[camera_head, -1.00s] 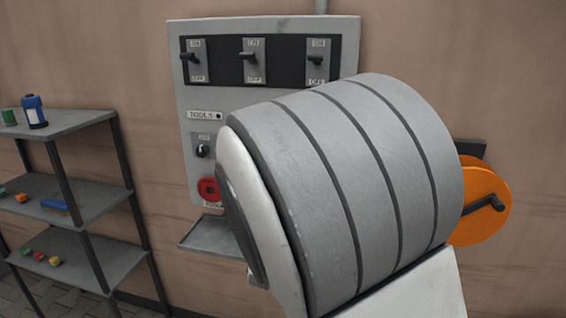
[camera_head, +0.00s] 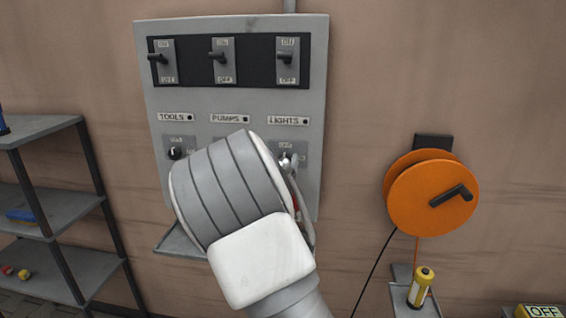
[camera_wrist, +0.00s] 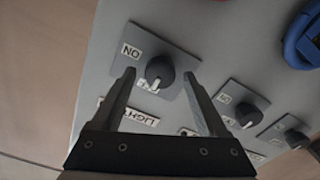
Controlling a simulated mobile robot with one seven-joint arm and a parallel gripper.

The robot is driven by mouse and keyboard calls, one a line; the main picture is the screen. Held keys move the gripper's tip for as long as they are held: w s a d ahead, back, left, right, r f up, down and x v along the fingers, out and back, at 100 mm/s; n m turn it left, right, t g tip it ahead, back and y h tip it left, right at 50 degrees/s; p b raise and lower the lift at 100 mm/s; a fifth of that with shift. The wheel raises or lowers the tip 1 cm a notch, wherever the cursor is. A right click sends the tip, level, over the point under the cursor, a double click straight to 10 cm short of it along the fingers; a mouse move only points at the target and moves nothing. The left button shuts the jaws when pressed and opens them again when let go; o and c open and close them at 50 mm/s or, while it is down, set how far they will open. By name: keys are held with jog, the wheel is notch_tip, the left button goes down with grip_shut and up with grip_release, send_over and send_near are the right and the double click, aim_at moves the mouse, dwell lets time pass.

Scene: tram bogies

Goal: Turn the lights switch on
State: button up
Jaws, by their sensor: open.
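The lights switch is a dark rotary knob (camera_wrist: 160,70) on a plate marked ON, beside the LIGHTS label (camera_wrist: 139,117) in the wrist view. A light pointer mark on the knob faces the picture's bottom, by a second, partly hidden label. My gripper (camera_wrist: 162,78) is open, with one finger on each side of the knob; I cannot tell whether they touch it. In the head view the LIGHTS label (camera_head: 284,120) is at the right of the grey panel (camera_head: 314,60). My arm and gripper cover much of the area below it.
Two similar knobs (camera_wrist: 245,109) sit to the right in the wrist view, with a blue fitting (camera_wrist: 303,42) at the edge. Three levers (camera_head: 219,58) top the panel. An orange reel (camera_head: 430,193) hangs to the right; a shelf (camera_head: 60,208) stands left.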

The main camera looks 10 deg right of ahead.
jog(key=shift+w+d, duration=0.2)
jog(key=shift+w, duration=0.35)
grip_shut()
